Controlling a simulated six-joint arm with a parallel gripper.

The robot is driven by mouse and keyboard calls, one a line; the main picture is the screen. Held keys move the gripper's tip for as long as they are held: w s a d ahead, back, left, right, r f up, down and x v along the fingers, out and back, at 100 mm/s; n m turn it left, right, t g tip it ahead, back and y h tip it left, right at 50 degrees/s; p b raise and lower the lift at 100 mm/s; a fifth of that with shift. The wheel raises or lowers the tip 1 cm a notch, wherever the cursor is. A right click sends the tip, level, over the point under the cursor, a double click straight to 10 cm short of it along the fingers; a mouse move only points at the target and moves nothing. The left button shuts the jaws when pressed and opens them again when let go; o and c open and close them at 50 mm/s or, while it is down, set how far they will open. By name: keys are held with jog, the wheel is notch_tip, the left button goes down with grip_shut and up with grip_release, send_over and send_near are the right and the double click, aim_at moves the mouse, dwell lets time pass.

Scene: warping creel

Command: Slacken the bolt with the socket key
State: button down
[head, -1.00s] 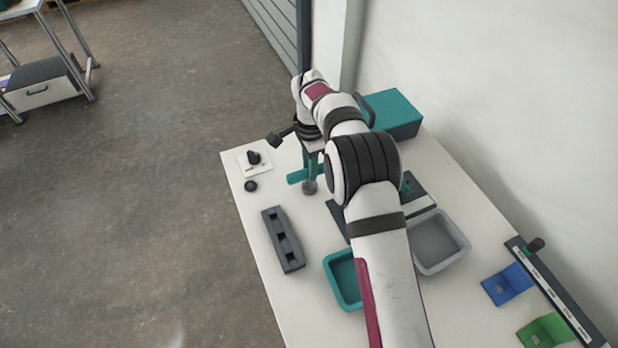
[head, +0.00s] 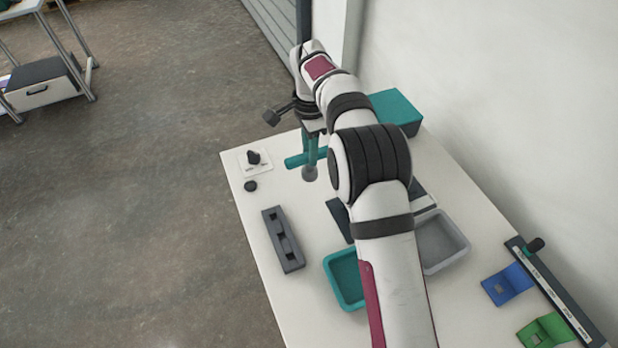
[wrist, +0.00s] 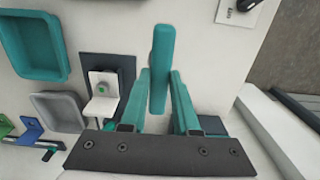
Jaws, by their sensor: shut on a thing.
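My gripper (head: 310,147) is shut on a teal socket key (head: 296,160) and holds it above the far left part of the table. The key's crossbar lies across the fingers and its grey socket end points down. In the wrist view the teal bar (wrist: 161,62) sits between the tips of my two teal fingers (wrist: 160,80); the socket end is hidden there. A white bracket (wrist: 98,108) on a dark plate (wrist: 122,66) carries a small green round piece (wrist: 102,87), probably the bolt. The key is apart from it. In the head view my arm hides most of this fixture.
A dark slotted block (head: 283,240), a teal tray (head: 342,280) and a grey tray (head: 440,243) stand nearer. A knob plate (head: 255,160) and black puck (head: 250,186) lie left, a teal box (head: 398,110) behind. Blue (head: 507,285) and green (head: 546,330) brackets lie right.

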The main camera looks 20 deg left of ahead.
jog(key=shift+d+r, duration=0.1)
jog(key=shift+r, duration=0.55)
jog(key=s+d+m, duration=0.2)
jog(key=d+m, duration=1)
jog(key=d, duration=0.1)
jog(key=shift+s+d, duration=0.25)
jog(key=shift+d, duration=0.1)
jog(key=shift+f, duration=0.1)
jog(key=shift+f, duration=0.25)
jog(key=shift+f, duration=0.1)
jog(key=shift+f, duration=0.5)
jog(key=shift+f, duration=0.4)
